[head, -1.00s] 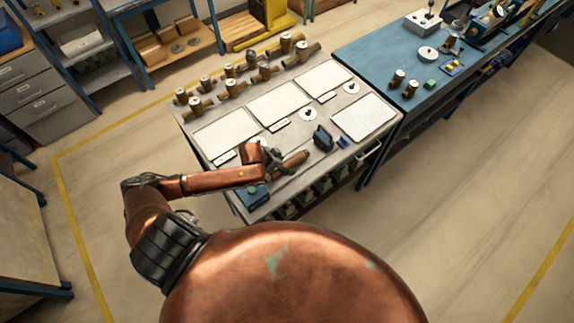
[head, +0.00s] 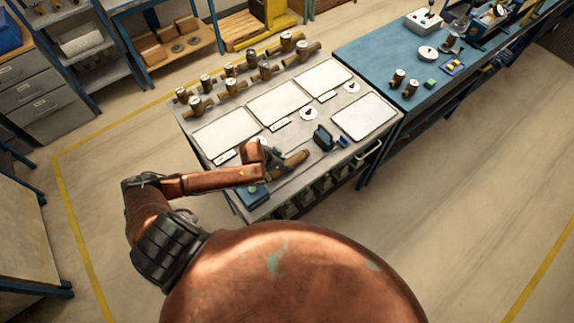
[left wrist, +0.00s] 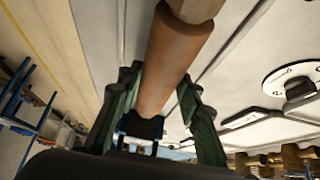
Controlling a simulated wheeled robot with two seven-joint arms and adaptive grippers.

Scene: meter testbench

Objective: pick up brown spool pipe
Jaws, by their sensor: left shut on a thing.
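The brown spool pipe (head: 293,161) is a plain brown cylinder at the near edge of the grey bench. My left gripper (head: 274,159) reaches it from the left and is shut on it. In the left wrist view the pipe (left wrist: 172,62) runs between the two dark green fingers (left wrist: 158,98), with a paler end at the top. I cannot tell whether the pipe touches the bench top or is slightly above it. My right gripper does not show.
The grey bench (head: 290,136) holds white panels (head: 279,101), a dark blue block (head: 323,137) right of the pipe and several brass meters (head: 236,87) along its far side. A blue workbench (head: 375,62) stands to the right. Open floor lies in front.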

